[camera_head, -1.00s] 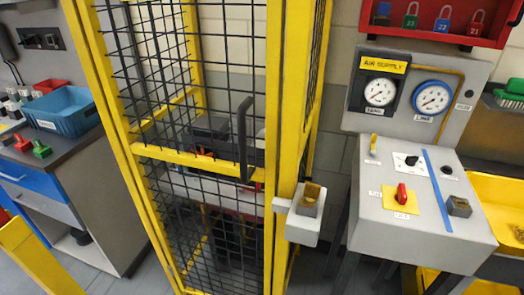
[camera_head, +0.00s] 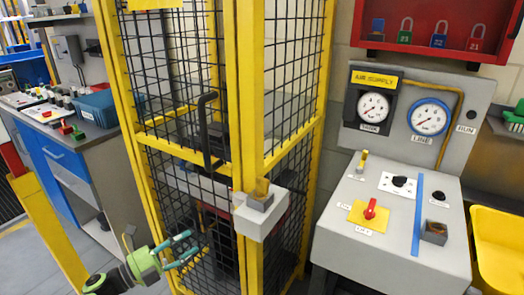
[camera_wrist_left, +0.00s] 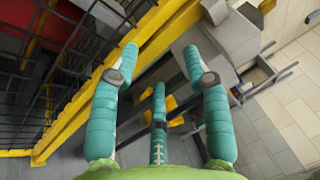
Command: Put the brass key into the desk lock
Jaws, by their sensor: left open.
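A brass-coloured block (camera_head: 261,188), which looks like the brass key, sits on the grey lock box (camera_head: 260,215) on the yellow gate post. A small dark grey block (camera_head: 434,232), which looks like the desk lock, is at the right of the sloped grey desk (camera_head: 385,245). My left gripper (camera_head: 188,249) is open and empty, with teal fingers, low in front of the mesh gate, left of and below the lock box. In the left wrist view its spread fingers (camera_wrist_left: 160,62) have nothing between them. My right gripper is not in view.
The yellow-framed mesh cage (camera_head: 245,120) stands in the middle. The desk also carries a red switch (camera_head: 370,209), a small yellow lever (camera_head: 363,161) and a gauge panel (camera_head: 445,92). A yellow bin (camera_head: 497,250) is at right; a yellow post (camera_head: 55,235) is at left.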

